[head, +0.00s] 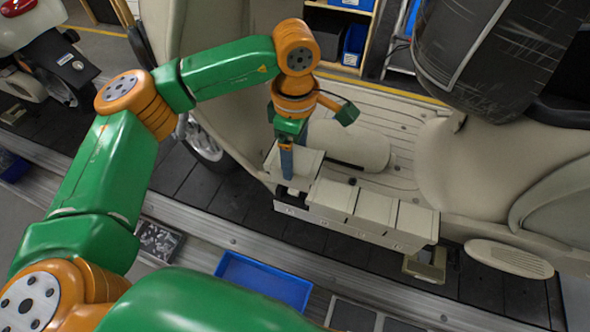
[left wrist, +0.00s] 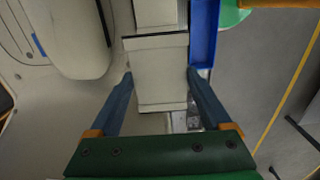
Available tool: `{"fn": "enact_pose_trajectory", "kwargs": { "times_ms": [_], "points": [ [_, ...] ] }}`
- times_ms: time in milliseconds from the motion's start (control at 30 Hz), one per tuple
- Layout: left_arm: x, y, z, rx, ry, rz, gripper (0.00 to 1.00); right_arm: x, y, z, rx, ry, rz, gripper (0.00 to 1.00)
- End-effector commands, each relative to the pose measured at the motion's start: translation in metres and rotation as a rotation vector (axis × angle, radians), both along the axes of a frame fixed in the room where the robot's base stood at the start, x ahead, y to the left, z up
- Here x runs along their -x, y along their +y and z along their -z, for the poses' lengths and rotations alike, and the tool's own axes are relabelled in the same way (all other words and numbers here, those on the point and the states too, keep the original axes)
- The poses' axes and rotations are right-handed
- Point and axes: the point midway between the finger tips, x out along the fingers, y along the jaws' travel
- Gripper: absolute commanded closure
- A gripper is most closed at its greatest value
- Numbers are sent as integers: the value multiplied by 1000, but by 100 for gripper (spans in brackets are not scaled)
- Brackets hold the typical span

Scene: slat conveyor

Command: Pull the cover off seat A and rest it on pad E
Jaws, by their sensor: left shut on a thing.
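A row of cream box-like covers (head: 375,208) sits on a long cream holder at the scooter's footboard. My left gripper (head: 287,165) points down at the leftmost cover (head: 306,162). In the left wrist view its blue fingers (left wrist: 160,74) stand on either side of this cover (left wrist: 158,62) and are shut on it. A dark gap shows under its near edge in the head view; I cannot tell whether it is fully clear of its seat. No letters are readable, so I cannot pick out seat A or pad E for certain. My right gripper is not in view.
A blue tray (head: 264,280) lies on the near rail. A small cream bracket (head: 426,266) stands below the row's right end, beside an oval cream plate (head: 508,258). The scooter's front shield (head: 225,100) rises behind my arm.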

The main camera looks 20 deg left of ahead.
Motion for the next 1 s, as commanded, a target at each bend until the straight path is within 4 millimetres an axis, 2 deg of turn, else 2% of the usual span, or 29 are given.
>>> {"fn": "enact_pose_trajectory", "kwargs": {
  "times_ms": [100,433,1000],
  "points": [
    [0,0,-11,1,0,1,85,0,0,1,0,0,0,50],
    [0,0,-15,0,1,0,85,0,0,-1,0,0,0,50],
    [0,0,-78,0,1,1,85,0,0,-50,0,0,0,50]
  ]
}}
